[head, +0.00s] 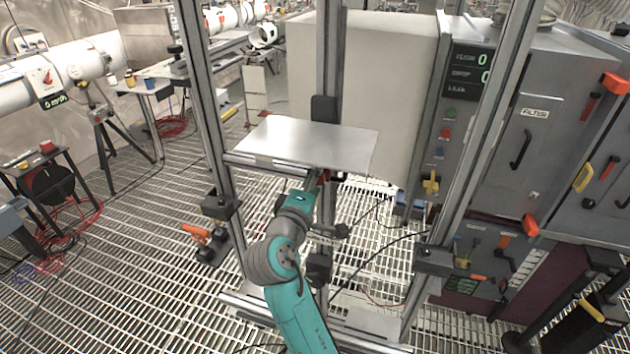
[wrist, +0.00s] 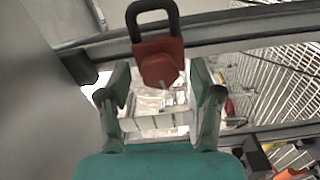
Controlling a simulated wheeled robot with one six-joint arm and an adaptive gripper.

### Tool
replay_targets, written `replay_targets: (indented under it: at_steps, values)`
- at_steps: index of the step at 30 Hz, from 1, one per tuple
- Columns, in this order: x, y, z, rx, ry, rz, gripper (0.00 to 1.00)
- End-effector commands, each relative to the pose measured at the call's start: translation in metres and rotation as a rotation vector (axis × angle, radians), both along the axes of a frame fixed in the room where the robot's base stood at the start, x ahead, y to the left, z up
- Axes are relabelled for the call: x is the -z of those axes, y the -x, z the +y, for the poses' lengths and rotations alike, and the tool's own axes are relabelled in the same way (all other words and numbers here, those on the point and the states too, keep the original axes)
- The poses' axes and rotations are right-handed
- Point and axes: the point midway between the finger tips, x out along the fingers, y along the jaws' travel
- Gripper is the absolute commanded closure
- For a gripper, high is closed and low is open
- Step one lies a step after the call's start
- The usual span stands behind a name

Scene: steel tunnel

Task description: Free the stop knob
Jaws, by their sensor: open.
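A red padlock (wrist: 158,62) with a dark shackle shows in the wrist view, at the upper middle. My gripper (wrist: 160,90) is open, with one finger on each side below the padlock's red body; no grip on it shows. I cannot tell whether the body is between the fingertips or just beyond them. In the head view my gripper is mostly hidden under the front edge of a metal plate (head: 310,143), where a small bit of red shows. I cannot make out a stop knob for certain; a yellow knob (head: 431,183) sits on the control panel at the right.
Upright metal frame posts (head: 208,110) stand on both sides of my arm. A grey cabinet (head: 525,130) with handles is at the right. A large pale box (head: 385,90) stands behind the plate. The grated floor (head: 120,250) is fairly open at the left.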

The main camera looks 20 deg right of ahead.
Motion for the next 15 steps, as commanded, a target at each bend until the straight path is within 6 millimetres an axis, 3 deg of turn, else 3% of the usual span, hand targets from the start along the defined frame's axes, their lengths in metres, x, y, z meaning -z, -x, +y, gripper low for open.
replay_targets:
  at_steps: [15]
  values:
    - [0.000,0.071,0.053,-0.005,0.001,0.000,0.35]
